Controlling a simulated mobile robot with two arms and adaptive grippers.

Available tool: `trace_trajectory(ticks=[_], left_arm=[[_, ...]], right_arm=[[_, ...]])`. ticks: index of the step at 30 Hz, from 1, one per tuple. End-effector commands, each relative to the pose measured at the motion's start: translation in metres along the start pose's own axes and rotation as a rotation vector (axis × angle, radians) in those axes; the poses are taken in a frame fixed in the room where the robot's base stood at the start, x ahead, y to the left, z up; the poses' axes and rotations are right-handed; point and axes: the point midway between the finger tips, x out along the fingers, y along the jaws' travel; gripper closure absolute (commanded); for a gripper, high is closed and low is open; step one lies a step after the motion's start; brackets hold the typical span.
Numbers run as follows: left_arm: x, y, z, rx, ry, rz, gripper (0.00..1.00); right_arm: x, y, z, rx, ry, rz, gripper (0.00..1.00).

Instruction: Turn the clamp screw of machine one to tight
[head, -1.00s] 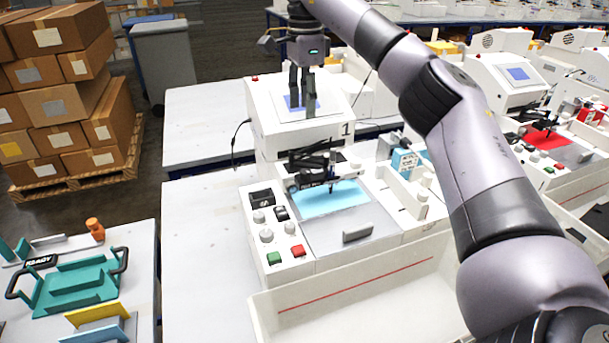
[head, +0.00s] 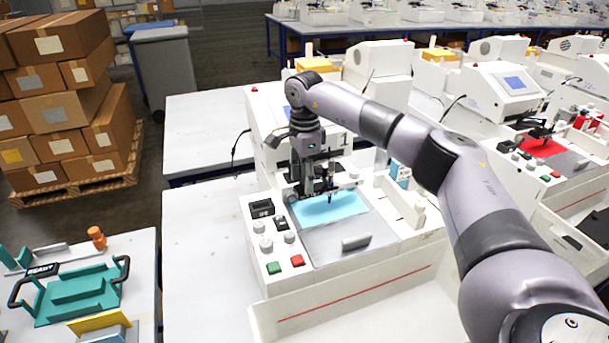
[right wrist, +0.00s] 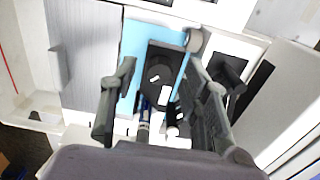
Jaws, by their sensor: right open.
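Machine one (head: 348,303) is the white plotter in the middle of the head view, with a "1" on its housing and a light blue sheet (head: 347,205) on its bed. My right gripper (head: 316,188) is over the black pen carriage, pointing down. In the right wrist view its open fingers (right wrist: 162,68) stand on either side of the black carriage (right wrist: 158,85). A small grey round knob (right wrist: 194,40) shows by the right fingertip; I cannot tell whether it is the clamp screw or whether the finger touches it. My left gripper is out of view.
Knobs, a green button (head: 273,268) and a red button (head: 297,260) are on the machine's front left. A white tray (head: 350,303) lies before it. A teal fixture (head: 75,292) stands on the left table. A similar plotter is at the right.

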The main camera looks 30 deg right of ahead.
Motion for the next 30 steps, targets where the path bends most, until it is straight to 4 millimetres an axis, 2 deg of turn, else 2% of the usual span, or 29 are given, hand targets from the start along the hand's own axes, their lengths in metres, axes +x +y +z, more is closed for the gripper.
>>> trace_trajectory(ticks=[10, 30], left_arm=[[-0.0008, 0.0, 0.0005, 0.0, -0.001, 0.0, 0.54], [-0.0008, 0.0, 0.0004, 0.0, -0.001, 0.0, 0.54]], right_arm=[[0.0044, 0.0, -0.0003, 0.0, 0.0, -0.001, 0.57], [0.004, -0.0001, -0.0001, 0.0, 0.0, 0.0, 1.0]])
